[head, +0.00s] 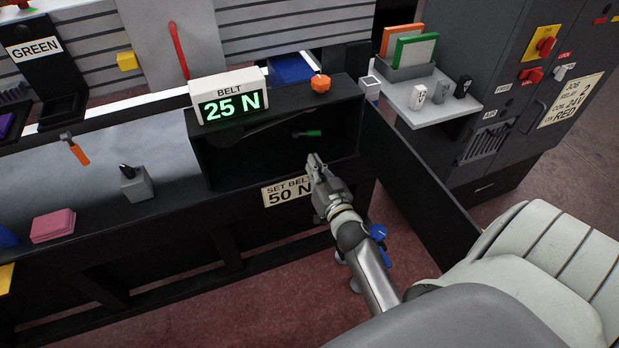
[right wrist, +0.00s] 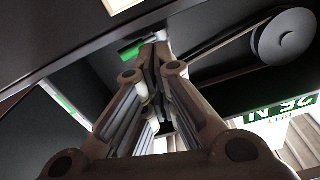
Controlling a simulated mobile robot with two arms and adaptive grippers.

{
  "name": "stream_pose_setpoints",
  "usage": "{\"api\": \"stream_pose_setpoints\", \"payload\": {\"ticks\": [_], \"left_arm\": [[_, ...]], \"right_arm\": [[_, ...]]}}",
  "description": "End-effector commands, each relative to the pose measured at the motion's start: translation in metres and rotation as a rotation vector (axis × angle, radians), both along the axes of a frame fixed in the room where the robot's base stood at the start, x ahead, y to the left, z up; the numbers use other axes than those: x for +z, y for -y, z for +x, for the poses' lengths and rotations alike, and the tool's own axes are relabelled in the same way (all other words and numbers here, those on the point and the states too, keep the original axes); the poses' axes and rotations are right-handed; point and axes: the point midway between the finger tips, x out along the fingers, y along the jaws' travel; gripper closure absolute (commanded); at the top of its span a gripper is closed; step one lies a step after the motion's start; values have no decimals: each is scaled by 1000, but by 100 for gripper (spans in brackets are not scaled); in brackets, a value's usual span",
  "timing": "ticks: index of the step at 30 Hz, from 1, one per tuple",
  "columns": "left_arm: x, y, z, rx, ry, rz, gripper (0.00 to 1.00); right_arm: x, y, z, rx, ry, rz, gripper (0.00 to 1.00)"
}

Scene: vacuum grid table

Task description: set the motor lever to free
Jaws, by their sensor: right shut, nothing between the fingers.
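A small lever with a green handle (head: 308,133), which looks like the motor lever, sits inside the dark open box under the belt display. Its green grip also shows in the right wrist view (right wrist: 130,48), just beyond my fingertips. My right gripper (head: 315,160) is shut and empty at the front opening of the box, below the lever in the head view. In the right wrist view its fingers (right wrist: 152,78) point toward the lever; I cannot tell whether they touch it. No marking for the lever's positions is readable. My left gripper is not in view.
The belt display (head: 229,103) reads 25 N; a label (head: 288,191) below reads SET BELT 50 N. An orange knob (head: 320,83) stands on the box top. A pulley (right wrist: 284,38) with a belt is inside. A dark panel (head: 420,178) stands right of the opening.

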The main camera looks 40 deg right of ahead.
Motion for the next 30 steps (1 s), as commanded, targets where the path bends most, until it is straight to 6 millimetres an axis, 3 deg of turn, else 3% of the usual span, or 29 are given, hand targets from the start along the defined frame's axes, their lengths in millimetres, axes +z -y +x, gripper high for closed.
{"api": "stream_pose_setpoints", "payload": {"ticks": [4, 17, 30], "left_arm": [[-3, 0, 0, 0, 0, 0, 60], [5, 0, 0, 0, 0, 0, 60], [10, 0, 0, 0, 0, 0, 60]], "right_arm": [[-2, -8, -31, 1, -3, 1, 100], [-85, -34, -35, 42, -196, 18, 100], [-165, -62, -61, 90, -392, 19, 100]]}}
